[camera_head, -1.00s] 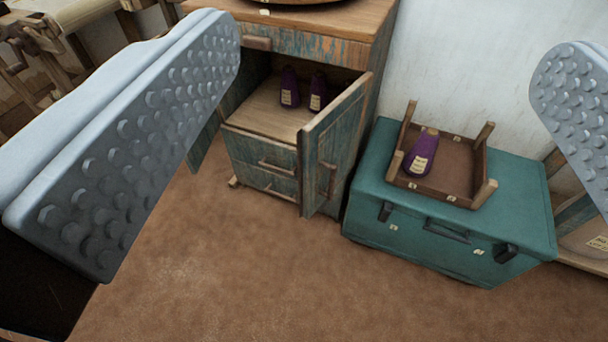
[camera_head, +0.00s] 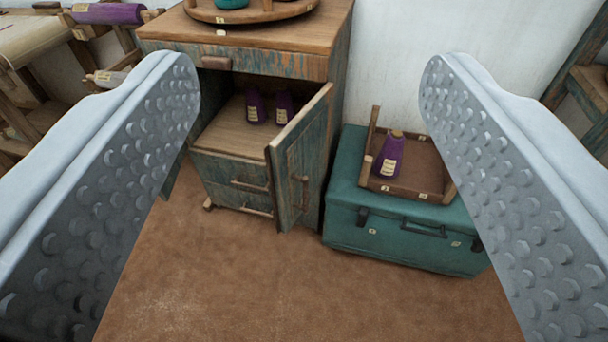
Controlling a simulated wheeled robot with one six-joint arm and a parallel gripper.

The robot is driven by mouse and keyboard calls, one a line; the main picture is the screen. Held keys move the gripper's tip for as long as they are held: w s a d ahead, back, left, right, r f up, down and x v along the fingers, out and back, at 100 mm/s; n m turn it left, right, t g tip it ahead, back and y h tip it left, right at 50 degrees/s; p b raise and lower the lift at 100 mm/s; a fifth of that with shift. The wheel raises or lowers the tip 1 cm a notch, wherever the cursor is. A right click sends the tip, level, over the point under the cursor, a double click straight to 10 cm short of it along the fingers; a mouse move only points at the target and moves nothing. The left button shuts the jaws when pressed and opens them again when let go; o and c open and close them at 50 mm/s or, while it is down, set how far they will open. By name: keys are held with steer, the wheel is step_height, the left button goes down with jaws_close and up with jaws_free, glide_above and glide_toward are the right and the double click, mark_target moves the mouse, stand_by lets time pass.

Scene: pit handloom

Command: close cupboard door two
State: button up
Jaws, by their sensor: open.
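A worn blue-green wooden cupboard (camera_head: 250,65) stands ahead, left of the middle. Its right-hand door (camera_head: 303,160) stands open, swung out toward me, with a wooden handle on its outer face. Part of another open door (camera_head: 172,172) shows at the cupboard's left side, mostly hidden behind my gripper's left finger. I cannot tell which door is number two. My gripper (camera_head: 310,85) is open and empty, its two studded grey fingers wide apart at the left and right of the view. The fingers appear well short of the right-hand door and do not touch it.
The brown floor in front is clear.

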steer(key=w+f+m+g, duration=0.1)
steer(key=w, duration=0.1)
steer(key=w+d+f+m+g, duration=0.1)
steer(key=w+f, duration=0.1)
steer(key=w+f+m+g, duration=0.1)
steer(key=w+f+m, duration=0.1)
steer(key=shift+w+d+f, duration=0.15)
steer(key=shift+d, duration=0.05)
jaws_close()
steer(key=w+d+f+m+g, duration=0.2)
steer(key=w+f+m+g, duration=0.2)
steer(key=w+f+m, duration=0.35)
steer(key=m+g+y, duration=0.6)
steer(key=m+y, duration=0.2)
steer(key=m, duration=0.4)
glide_toward(281, 183)
step_height(281, 183, down, 4)
steer(key=shift+w+a, duration=0.55)
steer(key=shift+a, duration=0.35)
steer(key=shift+w+a, duration=0.5)
steer(key=shift+a, duration=0.4)
